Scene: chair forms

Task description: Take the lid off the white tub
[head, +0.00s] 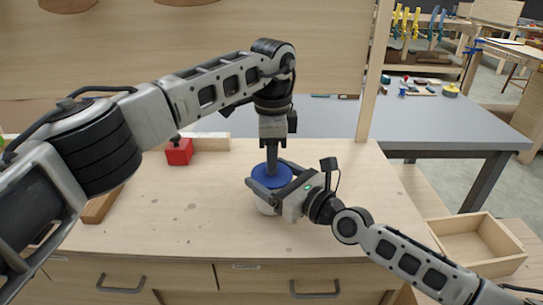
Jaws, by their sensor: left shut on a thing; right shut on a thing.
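The white tub (264,206) stands on the wooden worktop, with its blue lid (285,171) on top of it. My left gripper (272,173) comes down from above and is shut on the lid; its fingertips hide part of the lid's top. My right gripper (268,192) reaches in from the right and is shut around the tub just below the lid. The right gripper's fingers hide much of the tub's side. I see no clear gap between lid and tub.
A red block-like object (179,152) sits at the back left of the worktop (180,225). A wooden piece (102,205) lies at the left, partly behind my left arm. An open wooden box (478,240) is at the lower right. The front middle of the worktop is clear.

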